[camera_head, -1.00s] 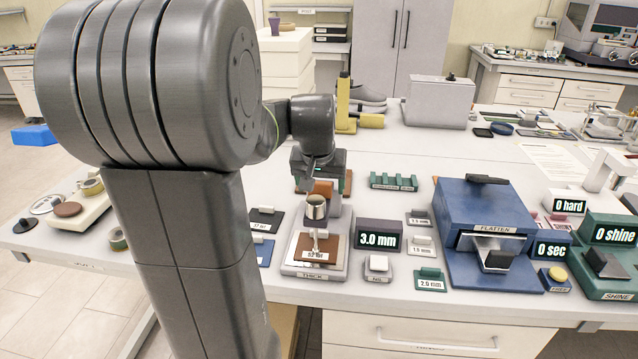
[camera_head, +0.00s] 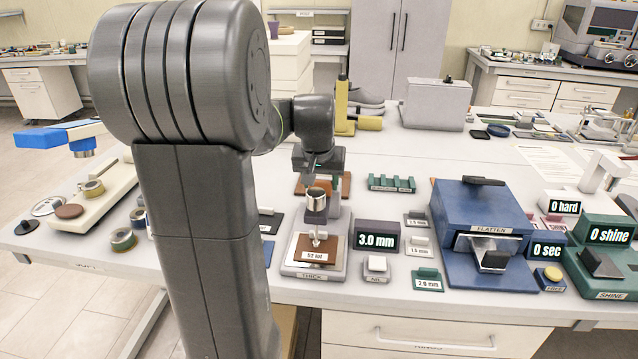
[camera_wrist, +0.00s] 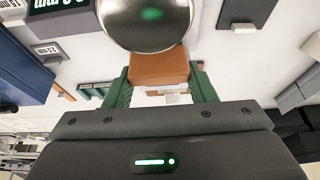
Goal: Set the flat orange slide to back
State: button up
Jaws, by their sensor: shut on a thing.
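My gripper (camera_head: 318,180) is behind the thickness gauge (camera_head: 318,250), at the end of my downward-reaching arm. In the wrist view its green fingertips (camera_wrist: 160,84) are shut on an orange-brown block (camera_wrist: 160,67), which I take to be the flat orange slide. The gauge's shiny round metal part (camera_wrist: 150,18) stands close beside the block and covers part of it. In the head view, orange-brown surface (camera_head: 346,185) shows beside the gripper, but the grip itself is mostly hidden. I cannot read the slide's position marks.
A 3.0 mm display (camera_head: 377,240) and a green slotted rack (camera_head: 391,184) are right of the gauge. The blue flatten press (camera_head: 483,215) is farther right. A yellow stand (camera_head: 350,115) and grey shoe (camera_head: 364,98) are behind.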

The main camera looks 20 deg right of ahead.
jog(key=shift+w+d+r, duration=0.2)
jog(key=shift+w+d, duration=0.05)
jog(key=shift+w, duration=0.15)
jog(key=w+d, duration=0.1)
jog(key=w, duration=0.1)
jog(key=w+d+p, duration=0.1)
jog(key=w+d, duration=0.1)
jog(key=w, duration=0.1)
jog(key=w+d+p, duration=0.1)
jog(key=w+d, duration=0.1)
jog(key=w, duration=0.1)
jog(key=shift+f, duration=0.2)
jog(key=shift+s+a, duration=0.1)
jog(key=o, duration=1.4)
jog(key=shift+f, duration=0.1)
jog(key=v, duration=1.4)
jog(key=shift+b, duration=0.4)
